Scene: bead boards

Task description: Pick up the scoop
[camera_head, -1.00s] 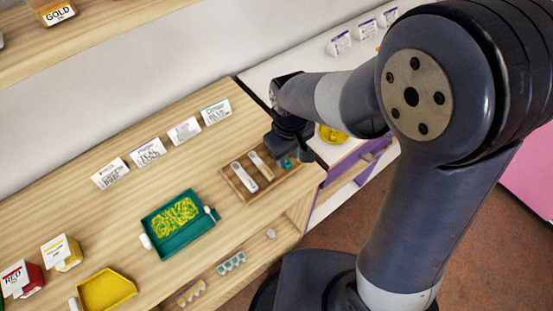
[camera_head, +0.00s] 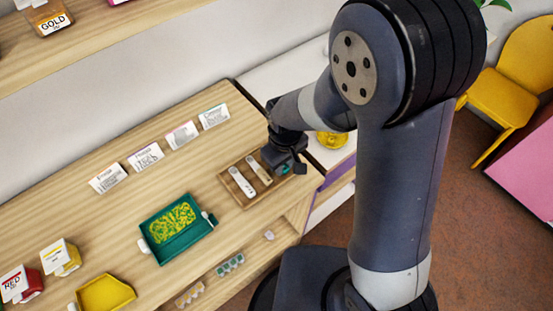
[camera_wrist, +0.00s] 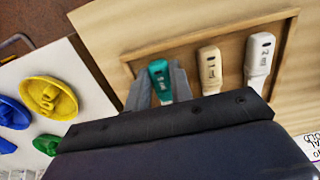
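Three scoops stand in a row in a wooden tray (camera_head: 227,189). The wrist view shows a teal scoop (camera_wrist: 161,78), a tan scoop (camera_wrist: 210,70) and a white scoop (camera_wrist: 259,60), handles towards the camera. The tan scoop (camera_head: 259,170) and white scoop (camera_head: 241,182) also show in the head view. My gripper (camera_wrist: 161,90) is down at the tray's right end, with its grey fingers on either side of the teal handle. The fingers look apart; contact with the handle is not clear. The lower part of the teal scoop is hidden by my gripper.
Label cards (camera_head: 146,157) stand behind. Bare wood surrounds the tray's front and left.

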